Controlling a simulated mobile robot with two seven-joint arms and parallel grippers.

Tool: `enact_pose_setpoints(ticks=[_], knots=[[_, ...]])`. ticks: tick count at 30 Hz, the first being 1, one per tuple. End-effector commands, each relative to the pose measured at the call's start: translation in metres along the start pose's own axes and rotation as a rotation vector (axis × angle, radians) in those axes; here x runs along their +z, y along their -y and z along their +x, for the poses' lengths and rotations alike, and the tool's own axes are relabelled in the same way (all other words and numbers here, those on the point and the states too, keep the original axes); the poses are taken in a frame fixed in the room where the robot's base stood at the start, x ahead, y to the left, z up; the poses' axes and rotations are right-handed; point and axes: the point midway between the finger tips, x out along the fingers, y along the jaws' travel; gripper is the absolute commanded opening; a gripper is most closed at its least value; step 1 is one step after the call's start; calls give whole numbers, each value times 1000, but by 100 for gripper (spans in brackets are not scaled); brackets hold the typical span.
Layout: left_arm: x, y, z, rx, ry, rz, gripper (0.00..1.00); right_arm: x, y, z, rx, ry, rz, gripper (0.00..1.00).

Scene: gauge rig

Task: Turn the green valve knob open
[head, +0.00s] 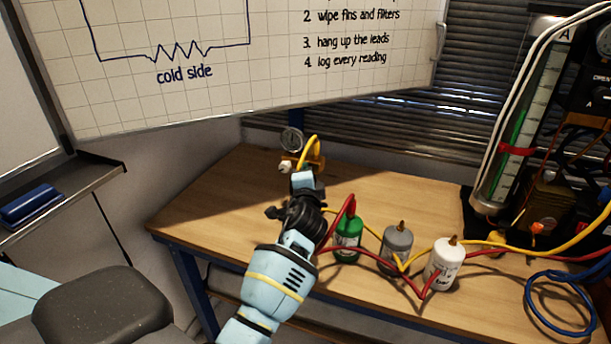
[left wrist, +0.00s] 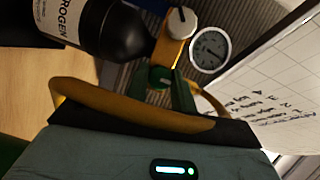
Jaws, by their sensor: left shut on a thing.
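The green valve knob (left wrist: 160,76) shows in the left wrist view, on a brass valve body (left wrist: 172,42) beside a round white gauge (left wrist: 210,48). In the head view the gauge (head: 292,139) and brass fitting (head: 311,157) stand beyond my arm, and the knob is hidden. My left gripper (head: 303,182) reaches up to the fitting from below. It is shut on the green knob, with its fingertips partly hidden by a yellow hose (left wrist: 130,108) in the wrist view. A black bottle (left wrist: 108,28), its label partly readable as "ROGEN", carries the valve. My right gripper is not in view.
Green (head: 347,240), grey (head: 396,243) and white (head: 444,264) bottles stand on the wooden bench (head: 225,190) right of my arm, with red and yellow hoses among them. A tall glass cylinder rig (head: 515,140) stands far right. The bench's left part is clear. A whiteboard (head: 230,85) hangs behind.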

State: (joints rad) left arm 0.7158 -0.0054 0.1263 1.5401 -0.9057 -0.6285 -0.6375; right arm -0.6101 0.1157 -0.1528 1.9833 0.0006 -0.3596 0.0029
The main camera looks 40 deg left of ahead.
Motion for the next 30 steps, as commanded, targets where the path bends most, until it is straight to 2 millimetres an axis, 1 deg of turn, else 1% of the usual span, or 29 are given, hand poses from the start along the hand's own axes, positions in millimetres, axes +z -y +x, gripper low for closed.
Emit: enact_pose_setpoints(ticks=[6,7,12,20,23,26,30], knots=[[0,-1,0,1,0,-2,2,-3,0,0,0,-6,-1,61],[0,-1,0,1,0,-2,26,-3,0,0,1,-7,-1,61],[0,-1,0,1,0,-1,47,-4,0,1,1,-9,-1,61],[0,0,0,0,0,0,47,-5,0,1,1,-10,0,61],[0,0,-5,0,-1,0,47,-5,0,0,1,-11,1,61],[-1,-1,-15,0,-2,-1,47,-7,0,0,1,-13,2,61],[0,0,-36,0,-2,-1,47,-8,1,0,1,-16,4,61]])
